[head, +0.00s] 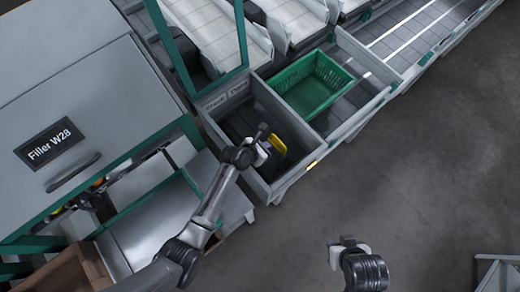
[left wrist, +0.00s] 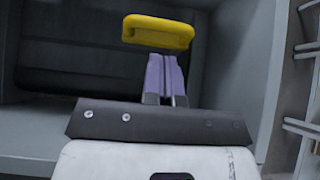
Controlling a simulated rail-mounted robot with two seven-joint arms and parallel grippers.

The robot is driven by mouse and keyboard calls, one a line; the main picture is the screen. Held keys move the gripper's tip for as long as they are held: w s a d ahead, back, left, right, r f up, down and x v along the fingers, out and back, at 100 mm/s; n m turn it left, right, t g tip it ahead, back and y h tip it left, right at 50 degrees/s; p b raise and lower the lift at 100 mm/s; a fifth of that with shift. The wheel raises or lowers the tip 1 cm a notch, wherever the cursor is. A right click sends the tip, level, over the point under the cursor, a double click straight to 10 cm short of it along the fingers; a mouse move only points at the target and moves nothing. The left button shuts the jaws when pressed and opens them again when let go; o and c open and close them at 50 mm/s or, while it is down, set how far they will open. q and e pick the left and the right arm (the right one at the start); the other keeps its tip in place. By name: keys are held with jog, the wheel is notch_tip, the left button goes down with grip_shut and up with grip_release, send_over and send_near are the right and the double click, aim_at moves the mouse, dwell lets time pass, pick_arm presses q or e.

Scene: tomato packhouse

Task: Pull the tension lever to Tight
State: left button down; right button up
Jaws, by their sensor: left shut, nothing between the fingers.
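The yellow handle of the lever (head: 279,144) stands inside the grey bay beside the filler. In the left wrist view the yellow handle (left wrist: 158,32) lies crosswise just beyond my fingertips. My left gripper (head: 269,147) reaches into the bay from the left, close to the handle. Its fingers (left wrist: 165,75) are together with nothing between them; I cannot tell if they touch the handle. A pale label plate (head: 227,96), apparently reading Slack and Tight, is on the bay's back rim. My right gripper (head: 345,246) hangs over the floor, away from the bay; its fingers are unclear.
A green crate (head: 311,84) sits in the bay right of the lever. The grey bay wall (head: 292,176) rises along the near side. The Filler W28 cabinet (head: 75,110) stands at the left. The floor (head: 430,170) at right is clear.

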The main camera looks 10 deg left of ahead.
pick_arm(q)
jog(key=b+x, duration=0.1)
jog(key=x, duration=0.3)
jog(key=shift+d+f+b, duration=0.1)
jog(key=shift+b, duration=0.2)
